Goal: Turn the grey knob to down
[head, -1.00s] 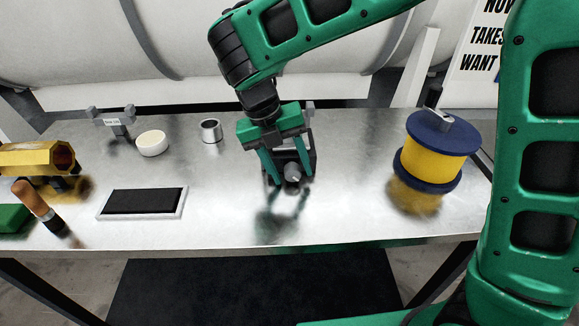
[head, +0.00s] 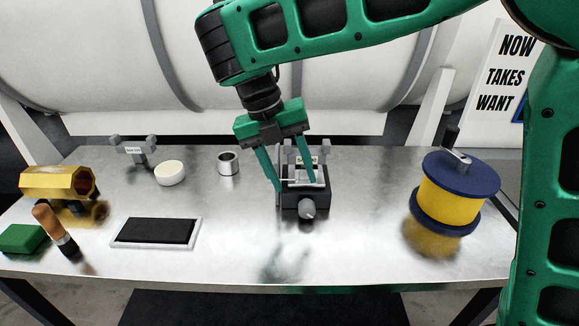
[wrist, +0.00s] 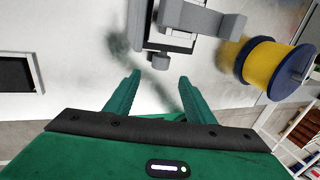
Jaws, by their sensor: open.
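The grey knob (head: 307,209) is on the front face of a small dark box-like device (head: 302,197) in the middle of the metal table. The device carries a small label and grey upright parts on top. In the wrist view the knob (wrist: 160,62) shows just beyond the fingertips, with the device (wrist: 185,25) behind it. My gripper (head: 296,186) is open and empty. In the head view its fingers hang over and beside the device, behind and above the knob. In the wrist view the fingers (wrist: 160,75) are apart. No contact with the knob can be made out.
A yellow spool with blue flanges (head: 452,195) stands to the right. To the left are a metal cup (head: 228,163), a white round dish (head: 170,173), a dark framed pad (head: 156,231), a brass hexagonal tube (head: 58,182), an orange-handled tool (head: 54,230) and a green block (head: 22,239).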

